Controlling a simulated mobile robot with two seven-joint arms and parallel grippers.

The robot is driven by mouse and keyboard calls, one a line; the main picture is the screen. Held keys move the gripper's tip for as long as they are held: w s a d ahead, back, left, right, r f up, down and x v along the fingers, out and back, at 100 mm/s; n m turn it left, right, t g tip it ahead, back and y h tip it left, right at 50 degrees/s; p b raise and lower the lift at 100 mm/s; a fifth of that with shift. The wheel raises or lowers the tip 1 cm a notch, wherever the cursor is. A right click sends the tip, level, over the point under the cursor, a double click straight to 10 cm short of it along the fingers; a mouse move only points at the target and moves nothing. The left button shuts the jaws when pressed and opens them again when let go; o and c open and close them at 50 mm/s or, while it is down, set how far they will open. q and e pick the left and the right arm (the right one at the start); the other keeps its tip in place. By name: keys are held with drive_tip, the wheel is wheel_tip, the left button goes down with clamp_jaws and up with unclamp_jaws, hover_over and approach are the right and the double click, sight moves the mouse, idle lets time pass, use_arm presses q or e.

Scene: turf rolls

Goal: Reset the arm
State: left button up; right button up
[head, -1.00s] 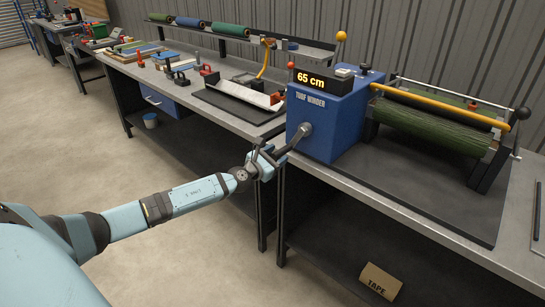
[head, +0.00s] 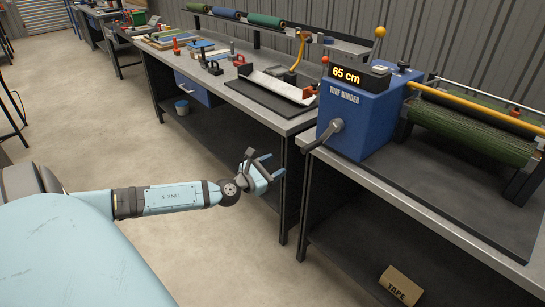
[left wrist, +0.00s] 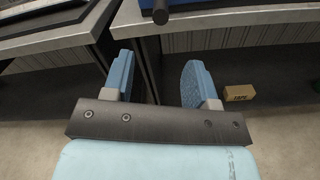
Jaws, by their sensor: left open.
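My left gripper (head: 271,167) is open and empty in front of the workbenches. In the left wrist view its two blue fingers (left wrist: 160,80) stand apart with nothing between them. It is clear of the crank handle (head: 322,136) on the blue turf winder (head: 352,118). The end of a dark bar, perhaps the crank handle (left wrist: 161,12), shows at the top of the left wrist view. The winder's display reads 65 cm. A roll of green turf (head: 470,132) lies in the winder. My right gripper is not in view.
The winder's bench (head: 440,225) stands close on the right, with a box marked TAPE (head: 401,286) low beneath it. The left bench (head: 235,108) holds a cutting board, tools and mats. Turf rolls (head: 265,20) lie on a shelf behind. The floor at left is open.

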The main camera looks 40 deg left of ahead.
use_arm(q)
drive_tip(key=shift+s, duration=0.1)
idle(0.5)
drive_tip(key=s+d+f+n+g, duration=0.3)
drive_tip(key=s+d+f+n, duration=0.55)
drive_tip(key=d+n, duration=0.55)
drive_tip(key=s+d+f+n+g, duration=0.3)
drive_tip(key=s+d+f+n, duration=0.65)
drive_tip(key=n, duration=0.75)
drive_tip(key=s+d+r+n+g+h, duration=0.1)
drive_tip(key=s+d+r+n+h, duration=0.1)
drive_tip(key=s+d+n, duration=0.45)
wheel_tip(320, 180, up, 14)
drive_tip(key=w+p, duration=0.1)
drive_tip(key=p, duration=1.7)
drive_tip(key=shift+r+p, duration=0.15)
drive_tip(key=shift+p, duration=0.2)
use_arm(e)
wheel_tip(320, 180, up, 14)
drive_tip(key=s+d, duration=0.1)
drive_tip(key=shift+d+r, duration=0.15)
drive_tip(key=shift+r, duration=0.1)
use_arm(q)
drive_tip(key=shift+w, duration=0.1)
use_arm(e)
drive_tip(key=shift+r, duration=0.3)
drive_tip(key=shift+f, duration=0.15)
